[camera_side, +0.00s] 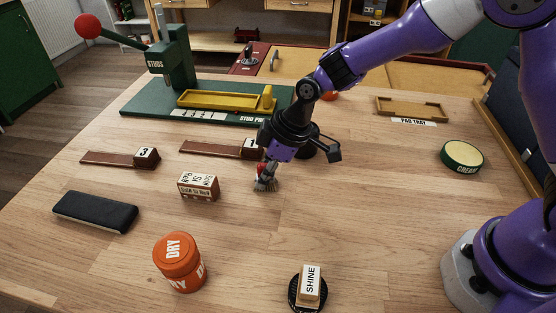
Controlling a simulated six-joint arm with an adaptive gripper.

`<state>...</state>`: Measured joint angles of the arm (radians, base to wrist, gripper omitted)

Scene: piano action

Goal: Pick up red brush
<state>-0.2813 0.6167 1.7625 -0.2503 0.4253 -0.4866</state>
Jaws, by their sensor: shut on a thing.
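My gripper (270,171) is near the middle of the table, pointing down. It is shut on a small red brush (261,169). Only a bit of the brush's red part and the grey tip below it show; the rest is hidden by my gripper. The lower end is close to the tabletop, and I cannot tell whether it touches.
Around my gripper stand a lettered block (199,186), brown wooden pieces numbered 3 (120,158) and 1 (222,149), and a green STUDS press base (150,105). An orange DRY jar (179,256), SHINE block (309,284) and black case (95,212) are nearer.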

